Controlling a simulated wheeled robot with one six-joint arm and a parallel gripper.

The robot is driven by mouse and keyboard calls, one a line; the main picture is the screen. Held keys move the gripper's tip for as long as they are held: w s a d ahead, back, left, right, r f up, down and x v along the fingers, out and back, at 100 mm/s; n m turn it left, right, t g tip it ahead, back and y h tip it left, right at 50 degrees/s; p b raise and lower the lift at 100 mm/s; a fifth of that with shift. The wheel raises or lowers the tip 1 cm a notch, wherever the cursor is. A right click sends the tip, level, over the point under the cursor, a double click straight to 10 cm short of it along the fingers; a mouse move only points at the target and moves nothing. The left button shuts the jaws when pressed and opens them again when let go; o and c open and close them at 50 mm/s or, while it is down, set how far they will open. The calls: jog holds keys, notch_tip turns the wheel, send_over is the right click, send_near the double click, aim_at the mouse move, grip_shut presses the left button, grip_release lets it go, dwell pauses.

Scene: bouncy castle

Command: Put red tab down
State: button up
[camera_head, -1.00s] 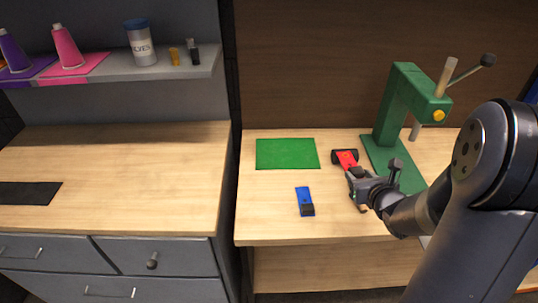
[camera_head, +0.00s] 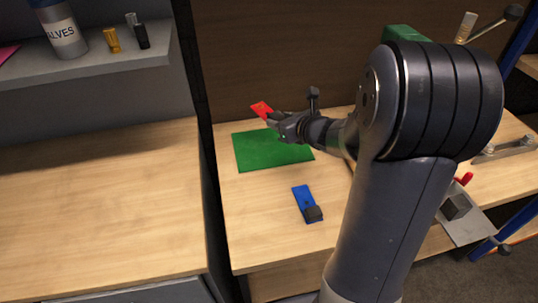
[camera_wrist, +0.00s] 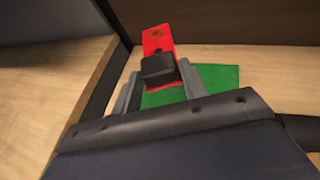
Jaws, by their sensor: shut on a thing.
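The red tab (camera_head: 262,109) is held in my gripper (camera_head: 274,120) above the far part of the green mat (camera_head: 270,152). In the wrist view the red tab (camera_wrist: 157,38) points away from me, with a black block (camera_wrist: 159,70) at its near end between the two fingers of my gripper (camera_wrist: 160,80). The green mat (camera_wrist: 220,76) shows below and to the right of the tab there. How high the tab is above the mat is hard to tell.
A blue tab (camera_head: 304,195) with a black end lies on the wooden bench (camera_head: 255,235) in front of the mat. The green press (camera_head: 402,34) is mostly hidden behind my arm. A grey plate (camera_head: 466,220) with a black block is at right. The left counter (camera_head: 100,210) is clear.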

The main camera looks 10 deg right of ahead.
aim_at(293, 156)
jog(key=d+f+b, duration=0.1)
jog(key=f+b, duration=0.2)
jog(key=f, duration=0.1)
jog(key=d+f+b, duration=0.1)
jog(key=f+b, duration=0.2)
jog(key=f, duration=0.1)
jog(key=d+f+b, duration=0.2)
jog(key=f+b, duration=0.1)
jog(key=f, duration=0.1)
jog(key=shift+d+f, duration=0.1)
jog(key=shift+f+b, duration=0.2)
jog(key=shift+b, duration=0.1)
jog(key=o, duration=1)
jog(key=shift+c, duration=0.2)
jog(key=shift+r, duration=0.1)
